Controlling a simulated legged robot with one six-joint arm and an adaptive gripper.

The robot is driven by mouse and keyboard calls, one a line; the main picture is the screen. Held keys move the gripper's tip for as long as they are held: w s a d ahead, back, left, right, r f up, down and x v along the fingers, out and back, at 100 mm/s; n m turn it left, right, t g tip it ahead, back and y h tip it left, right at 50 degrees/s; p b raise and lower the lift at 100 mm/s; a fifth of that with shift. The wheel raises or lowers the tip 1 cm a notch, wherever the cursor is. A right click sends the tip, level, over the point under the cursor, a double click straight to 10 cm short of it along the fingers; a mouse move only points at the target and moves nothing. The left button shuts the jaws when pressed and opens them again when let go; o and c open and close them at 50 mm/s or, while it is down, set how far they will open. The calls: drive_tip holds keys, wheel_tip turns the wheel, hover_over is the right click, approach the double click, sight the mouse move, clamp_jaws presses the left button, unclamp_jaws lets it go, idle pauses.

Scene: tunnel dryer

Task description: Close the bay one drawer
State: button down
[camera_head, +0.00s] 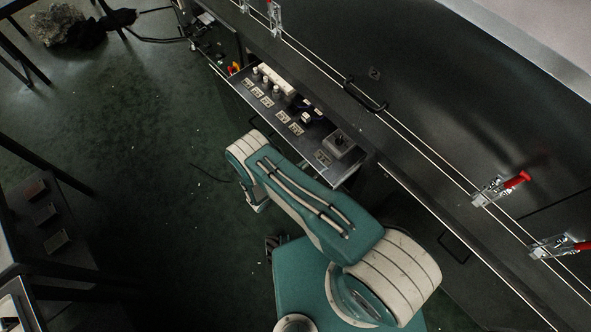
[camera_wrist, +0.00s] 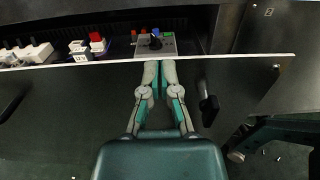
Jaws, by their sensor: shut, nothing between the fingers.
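The drawer (camera_head: 262,112) stands open from the dark machine in the head view, with its tray and contents exposed. In the wrist view its dark front panel (camera_wrist: 75,115) fills the middle, with a pale top edge running across. My gripper (camera_wrist: 157,66) is shut and empty. A black handle (camera_wrist: 208,105) sits just right of the fingers. In the head view my arm hides much of the gripper.
White switches and parts (camera_head: 277,80) and the grey control box (camera_head: 339,143) are in the drawer. Red-handled clamps (camera_head: 502,188) and a black handle (camera_head: 365,95) are on the machine. Dark benches stand at left. The green floor (camera_head: 130,140) between is largely clear.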

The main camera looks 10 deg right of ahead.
drive_tip(key=x, duration=1.4)
drive_tip(key=shift+w+a, duration=0.3)
drive_tip(key=shift+w, duration=0.05)
drive_tip(key=shift+d, duration=0.15)
drive_tip(key=shift+s, duration=0.1)
